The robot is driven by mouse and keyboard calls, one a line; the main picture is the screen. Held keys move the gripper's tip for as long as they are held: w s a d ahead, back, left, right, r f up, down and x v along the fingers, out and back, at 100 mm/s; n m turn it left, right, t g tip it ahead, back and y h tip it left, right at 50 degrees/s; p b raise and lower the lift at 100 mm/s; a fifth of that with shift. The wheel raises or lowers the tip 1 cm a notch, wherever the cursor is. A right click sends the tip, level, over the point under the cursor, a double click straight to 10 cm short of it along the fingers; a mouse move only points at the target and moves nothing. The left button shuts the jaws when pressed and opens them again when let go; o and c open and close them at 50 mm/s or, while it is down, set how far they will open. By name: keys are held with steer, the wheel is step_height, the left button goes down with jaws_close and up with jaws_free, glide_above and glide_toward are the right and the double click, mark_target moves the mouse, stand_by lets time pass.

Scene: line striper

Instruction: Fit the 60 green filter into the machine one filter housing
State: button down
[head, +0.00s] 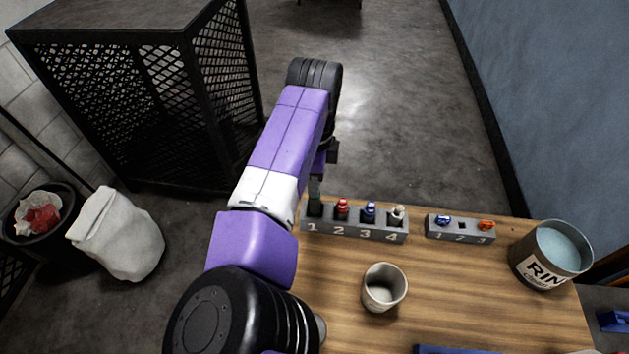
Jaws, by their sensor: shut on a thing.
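My arm reaches over the left end of a grey rack (355,234) numbered 1 to 4 on the wooden table. My gripper (317,183) points down above slot 1, partly hidden by my own arm. It is shut on a dark green piece, the green filter (315,196), which stands upright at slot 1. I cannot tell whether its lower end is still inside the slot. A red filter (342,209), a blue filter (369,212) and a pale filter (396,215) stand in slots 2, 3 and 4. I cannot make out the machine one filter housing in this view.
A smaller grey rack (460,236) with blue and orange pieces stands to the right. A cream cup (384,287) and a rinse bucket (551,254) stand on the table (450,300). A black mesh cage (140,90), a white sack (117,235) and a bin (40,225) are left.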

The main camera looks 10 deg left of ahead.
steer(key=shift+r+p, duration=1.35)
steer(key=shift+r, duration=0.5)
steer(key=shift+f, duration=0.1)
